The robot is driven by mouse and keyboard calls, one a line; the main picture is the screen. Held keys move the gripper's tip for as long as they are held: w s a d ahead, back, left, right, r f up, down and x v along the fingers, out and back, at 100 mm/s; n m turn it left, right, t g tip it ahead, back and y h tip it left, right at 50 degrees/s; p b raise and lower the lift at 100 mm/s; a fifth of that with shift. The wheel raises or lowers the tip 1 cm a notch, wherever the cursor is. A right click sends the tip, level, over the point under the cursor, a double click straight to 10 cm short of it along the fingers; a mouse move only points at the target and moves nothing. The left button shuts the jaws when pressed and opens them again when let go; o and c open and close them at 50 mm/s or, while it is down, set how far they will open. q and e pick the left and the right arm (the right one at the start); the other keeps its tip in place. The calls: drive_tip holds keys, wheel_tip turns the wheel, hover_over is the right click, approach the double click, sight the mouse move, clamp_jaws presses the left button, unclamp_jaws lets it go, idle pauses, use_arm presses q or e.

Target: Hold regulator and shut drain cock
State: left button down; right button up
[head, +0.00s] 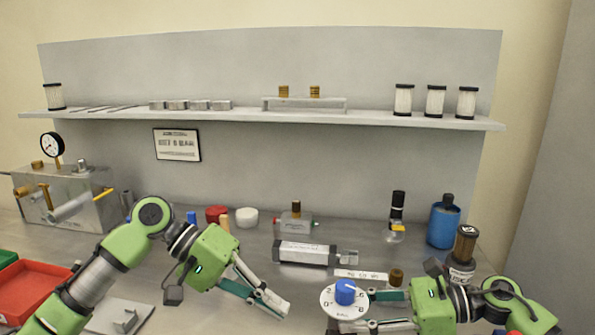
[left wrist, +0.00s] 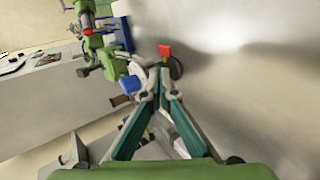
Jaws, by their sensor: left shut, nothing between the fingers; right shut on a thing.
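The regulator shows a blue knob (head: 345,292) above a round white dial (head: 336,306) at the lower middle of the head view. My right gripper (head: 370,310) is shut on the regulator from the right. The blue knob also shows in the left wrist view (left wrist: 129,85). A small red handle (left wrist: 164,51), which looks like the drain cock, is just beyond my left fingertips; I cannot tell whether they touch it. My left gripper (head: 280,304) is shut and empty, left of the dial. It also shows in the left wrist view (left wrist: 153,80). The drain cock is not clear in the head view.
A silver cylinder (head: 303,252) and a labelled strip (head: 361,275) lie behind the regulator. A dark-capped bottle (head: 463,255) and a blue canister (head: 443,226) stand at the right. A red bin (head: 28,288) is at the left. A shelf (head: 240,120) runs along the back.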

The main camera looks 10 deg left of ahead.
use_arm(q)
drive_tip(key=w+d+r+t+y, duration=0.1)
drive_tip(key=w+r+t, duration=1.1)
drive_tip(key=w+r, duration=0.4)
drive_tip(key=shift+d+r+y, duration=0.3)
drive_tip(key=shift+r+y, duration=0.1)
drive_tip(key=shift+r, duration=0.55)
drive_tip(key=c, duration=2.6)
unclamp_jaws()
drive_tip(key=shift+w+r, duration=0.1)
drive_tip(key=shift+r, duration=0.15)
drive_tip(key=o, duration=0.9)
drive_tip(key=shift+r+t, duration=0.15)
drive_tip(key=shift+t, duration=0.15)
drive_tip(key=s+d+f+g+y, duration=0.1)
drive_tip(key=s+d+f+g, duration=0.45)
drive_tip(key=s+d, duration=0.5)
drive_tip(key=s+a+f+g+y, duration=0.25)
drive_tip(key=s+f+y, duration=0.35)
drive_tip(key=s+f, duration=0.4)
drive_tip(key=x, duration=1)
drive_tip(key=shift+s+f, duration=0.3)
drive_tip(key=shift+f, duration=0.05)
